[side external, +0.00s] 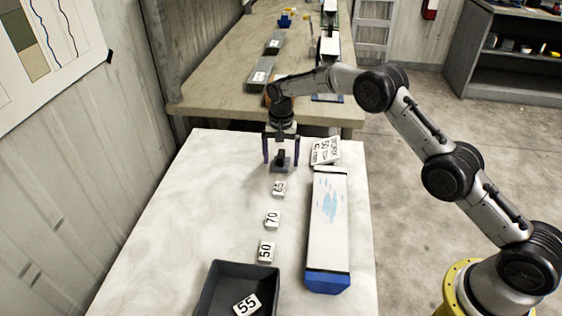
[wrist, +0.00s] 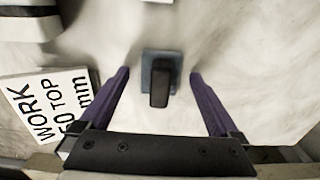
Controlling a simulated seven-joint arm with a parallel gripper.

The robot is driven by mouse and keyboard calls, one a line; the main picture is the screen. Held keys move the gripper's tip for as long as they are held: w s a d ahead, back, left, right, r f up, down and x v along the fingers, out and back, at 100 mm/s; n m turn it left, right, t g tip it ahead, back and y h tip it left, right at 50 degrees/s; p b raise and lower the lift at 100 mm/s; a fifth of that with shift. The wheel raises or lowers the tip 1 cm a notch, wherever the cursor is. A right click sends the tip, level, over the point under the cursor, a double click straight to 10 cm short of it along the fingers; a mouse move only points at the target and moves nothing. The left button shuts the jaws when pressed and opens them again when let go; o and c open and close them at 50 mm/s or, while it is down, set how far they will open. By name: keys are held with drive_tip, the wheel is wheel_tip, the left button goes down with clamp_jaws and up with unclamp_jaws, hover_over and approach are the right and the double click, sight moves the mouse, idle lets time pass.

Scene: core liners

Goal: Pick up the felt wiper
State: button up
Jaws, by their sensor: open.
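The felt wiper (wrist: 160,64) is a small block with a blue-grey base and a black upright handle (wrist: 159,88). It stands on the white table near its far edge, and it also shows in the side external view (side external: 281,165). My gripper (side external: 281,158) is above it, pointing down. In the wrist view the two purple fingers of my gripper (wrist: 160,74) are wide apart, one on each side of the wiper with clear gaps. The gripper is open and holds nothing.
A sign (side external: 325,151) reading "WORK" and "50 TOP" lies right of the wiper. Number tiles 65 (side external: 279,189), 70 (side external: 272,221) and 50 (side external: 266,252) lie in front. A long white core liner (side external: 328,225) with blue end lies right. A dark tray (side external: 215,285) holds tile 55 (side external: 246,304).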

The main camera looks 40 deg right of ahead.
drive_tip(key=c, duration=1.5)
drive_tip(key=shift+o, duration=0.2)
drive_tip(key=shift+r, duration=0.1)
drive_tip(key=shift+r, duration=0.8)
drive_tip(key=s+d+r, duration=0.1)
drive_tip(key=s+r, duration=1)
drive_tip(key=s, duration=0.3)
drive_tip(key=shift+r, duration=0.15)
